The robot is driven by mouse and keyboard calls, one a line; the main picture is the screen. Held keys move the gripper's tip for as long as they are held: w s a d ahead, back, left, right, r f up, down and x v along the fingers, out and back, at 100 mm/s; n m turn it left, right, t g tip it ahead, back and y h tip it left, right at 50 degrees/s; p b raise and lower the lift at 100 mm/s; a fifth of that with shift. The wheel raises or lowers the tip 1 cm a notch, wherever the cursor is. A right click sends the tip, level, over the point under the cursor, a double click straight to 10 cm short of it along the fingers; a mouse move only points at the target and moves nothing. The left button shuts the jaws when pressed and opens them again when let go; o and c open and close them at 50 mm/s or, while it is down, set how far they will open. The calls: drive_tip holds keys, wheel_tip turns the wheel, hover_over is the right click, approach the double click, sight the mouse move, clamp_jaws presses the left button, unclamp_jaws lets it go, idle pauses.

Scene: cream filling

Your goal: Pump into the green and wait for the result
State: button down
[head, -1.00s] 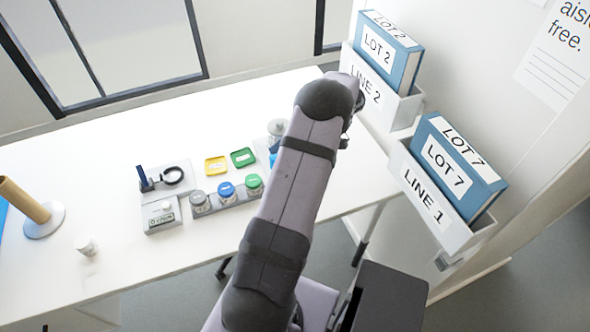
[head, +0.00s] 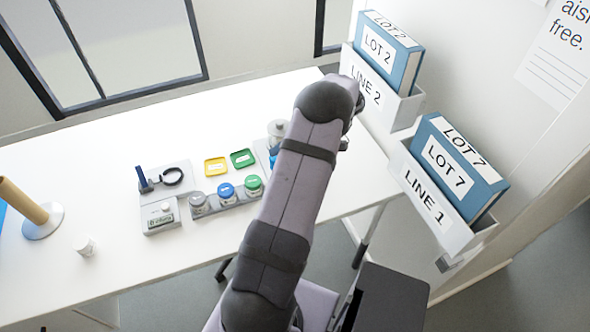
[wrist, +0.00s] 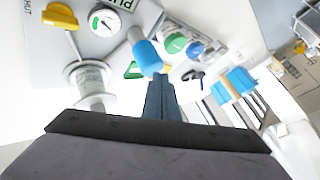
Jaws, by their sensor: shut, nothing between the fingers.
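The green-lidded jar (head: 253,187) stands at the right end of a row on a grey base, beside the blue-lidded jar (head: 226,191) and the grey-lidded jar (head: 199,203). The green lid also shows in the wrist view (wrist: 175,43). The pump unit (head: 277,130) is partly hidden behind my arm. In the wrist view, its round gauge (wrist: 104,21), yellow knob (wrist: 60,15) and blue-gripped part (wrist: 146,56) show. My gripper (wrist: 158,82) is shut and empty, its fingertips close to the blue grip; I cannot tell whether they touch. The head view hides my gripper.
A yellow tray (head: 215,166) and a green tray (head: 242,159) lie behind the jars. A small device with a display (head: 160,217) and a black ring stand (head: 171,177) are left of them. A white cup (head: 84,246) stands farther left. Blue binders in bins are at right.

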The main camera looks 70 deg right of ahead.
drive_tip(key=shift+f+b, duration=0.8)
drive_tip(key=shift+f, duration=0.15)
idle(0.7)
drive_tip(key=shift+r, duration=0.15)
drive_tip(key=shift+r+p, duration=0.55)
drive_tip(key=shift+r, duration=1)
drive_tip(key=shift+r, duration=0.1)
wheel_tip(320, 180, up, 6)
drive_tip(key=p, duration=0.2)
drive_tip(key=shift+p, duration=0.3)
drive_tip(key=shift+w, duration=0.1)
